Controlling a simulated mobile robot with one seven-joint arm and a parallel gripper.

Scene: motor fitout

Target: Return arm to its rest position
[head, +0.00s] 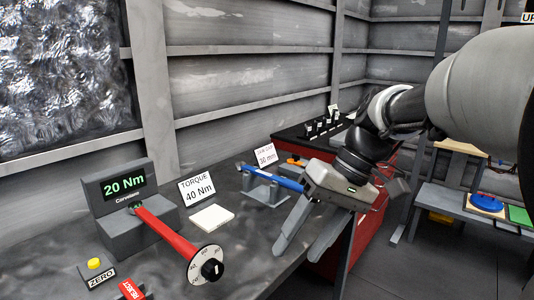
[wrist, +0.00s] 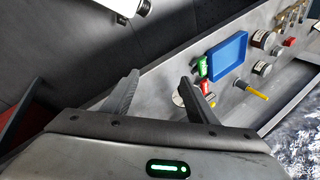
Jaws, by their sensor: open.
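My gripper (head: 300,250) hangs in the head view past the bench's front edge, with its two fingers apart and nothing between them. My arm reaches in from the right of the head view. In the wrist view my gripper (wrist: 160,77) also has its fingers spread and empty. A red-handled torque wrench (head: 165,234) lies with its head at the grey tester (head: 110,205), apart from my gripper. The tester's display reads 20 Nm. A blue-handled tool (head: 275,178) rests on a grey stand (head: 266,193) just left of my gripper.
The grey bench (head: 225,245) carries a "TORQUE 40 Nm" sign (head: 197,185), a white block (head: 211,218) and a yellow button (head: 94,263). A red cabinet (head: 345,245) stands behind my gripper. The wrist view shows a blue tray (wrist: 227,55) and a yellow-handled tool (wrist: 256,92).

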